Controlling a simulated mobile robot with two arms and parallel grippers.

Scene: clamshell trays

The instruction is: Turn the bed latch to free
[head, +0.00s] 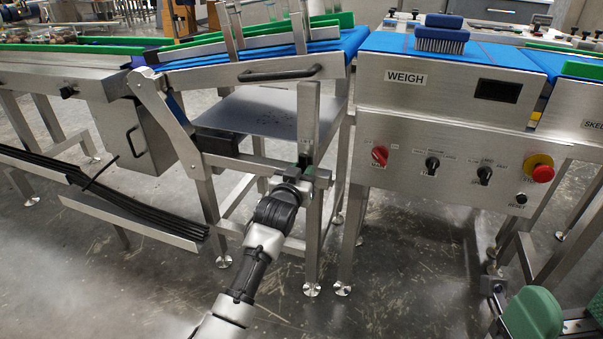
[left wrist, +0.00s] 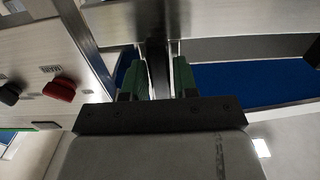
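The bed latch seems to be the small dark piece (head: 304,158) on the upright steel post below the sloping blue belt bed. In the head view my left gripper (head: 306,172) is right at it and covers much of it. In the left wrist view the green fingers of my left gripper (left wrist: 161,82) stand apart, with a dark upright bar (left wrist: 157,58) between them. A gap shows on the right side of the bar, so the fingers do not look clamped on it. The latch's turn position is hidden. My right gripper is not in view.
The weigh cabinet (head: 455,117) stands close on the right, with a red knob (head: 380,156), black knobs and a red stop button (head: 543,173). The bed's black handle (head: 279,74) is above the gripper. A steel shelf (head: 262,110) lies behind the post. A green rounded object (head: 533,315) is at lower right.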

